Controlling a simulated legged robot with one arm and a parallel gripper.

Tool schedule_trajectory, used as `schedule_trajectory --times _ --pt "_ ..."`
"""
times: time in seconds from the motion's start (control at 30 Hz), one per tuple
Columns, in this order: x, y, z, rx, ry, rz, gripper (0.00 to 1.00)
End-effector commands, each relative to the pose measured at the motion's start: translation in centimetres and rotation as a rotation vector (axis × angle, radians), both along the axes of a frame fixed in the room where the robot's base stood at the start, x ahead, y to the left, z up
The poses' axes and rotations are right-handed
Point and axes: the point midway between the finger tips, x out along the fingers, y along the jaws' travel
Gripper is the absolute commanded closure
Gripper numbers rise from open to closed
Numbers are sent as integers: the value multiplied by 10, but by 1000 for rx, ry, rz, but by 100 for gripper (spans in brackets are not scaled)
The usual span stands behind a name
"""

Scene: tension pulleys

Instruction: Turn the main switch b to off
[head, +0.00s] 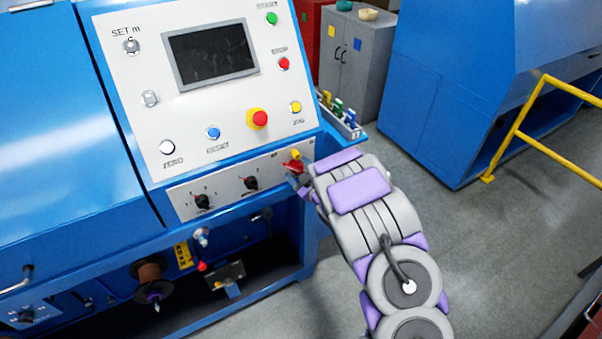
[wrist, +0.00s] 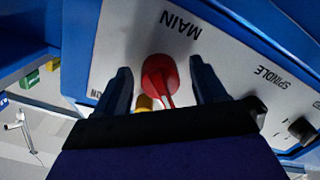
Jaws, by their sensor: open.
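The main switch is a red rotary knob (head: 293,167) with a yellow part beside it, at the right end of the lower grey panel strip. In the wrist view the red knob (wrist: 156,73) sits under the upside-down word MAIN, with a pale line running down across it. My gripper (wrist: 160,66) is open, with one dark finger on each side of the knob and gaps visible between. In the head view my gripper (head: 303,184) reaches the panel's right end, partly hidden by my arm.
Two black knobs (head: 251,183) sit left of the switch; one label reads SPINDLE (wrist: 270,78). Above is a white control panel (head: 130,90) with a screen and several buttons. A tray of coloured items (head: 343,118) juts out at right. Open floor lies right.

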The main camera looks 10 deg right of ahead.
Motion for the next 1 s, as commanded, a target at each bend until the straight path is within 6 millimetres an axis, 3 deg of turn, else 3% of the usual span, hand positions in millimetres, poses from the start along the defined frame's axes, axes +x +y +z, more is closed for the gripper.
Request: schedule_trajectory --times 0.17,0.8,1.0 --pt "-8 -3 2 0 0 -1 29" --pt "-109 -37 15 1 5 -3 29" --pt "-122 -41 15 2 8 -1 29"
